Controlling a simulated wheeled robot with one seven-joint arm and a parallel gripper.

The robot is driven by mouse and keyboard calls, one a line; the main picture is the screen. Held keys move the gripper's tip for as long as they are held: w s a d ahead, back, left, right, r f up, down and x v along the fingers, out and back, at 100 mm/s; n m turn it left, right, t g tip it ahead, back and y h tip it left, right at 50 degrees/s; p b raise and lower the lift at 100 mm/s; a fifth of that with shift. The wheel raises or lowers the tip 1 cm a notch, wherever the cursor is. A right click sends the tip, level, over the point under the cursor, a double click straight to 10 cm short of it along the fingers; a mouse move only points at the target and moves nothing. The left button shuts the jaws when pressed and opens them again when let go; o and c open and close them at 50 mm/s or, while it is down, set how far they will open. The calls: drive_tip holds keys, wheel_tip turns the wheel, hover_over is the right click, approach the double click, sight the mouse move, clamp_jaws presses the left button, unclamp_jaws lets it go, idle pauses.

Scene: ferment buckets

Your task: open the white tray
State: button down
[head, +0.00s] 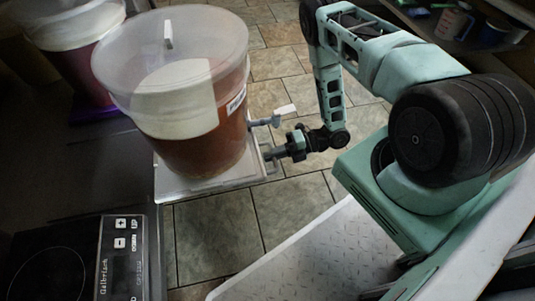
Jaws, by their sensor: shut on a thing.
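The white tray (210,187) sticks out at the side of the dark counter, under a large clear bucket (205,148) with reddish-brown contents and a translucent lid. The bucket stands upright on the tray. A metal handle is on the tray's right edge. My gripper (271,153) is at this handle, coming from the right, and is shut on it. The fingertips are small and partly hidden. A spigot (270,120) with a pale lever juts from the bucket's right side, just above my gripper.
A second bucket (82,70) with dark red contents stands at the upper left. A cooktop (50,270) with a control panel (122,245) lies at the lower left. Tiled floor (225,235) is open below the tray. A shelf with cups (455,22) is at the upper right.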

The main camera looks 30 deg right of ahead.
drive_tip(key=c, duration=1.5)
unclamp_jaws()
drive_tip(key=shift+c, duration=0.2)
drive_tip(key=p+v, duration=0.5)
drive_tip(key=v, duration=1.2)
drive_tip(key=shift+d, duration=0.25)
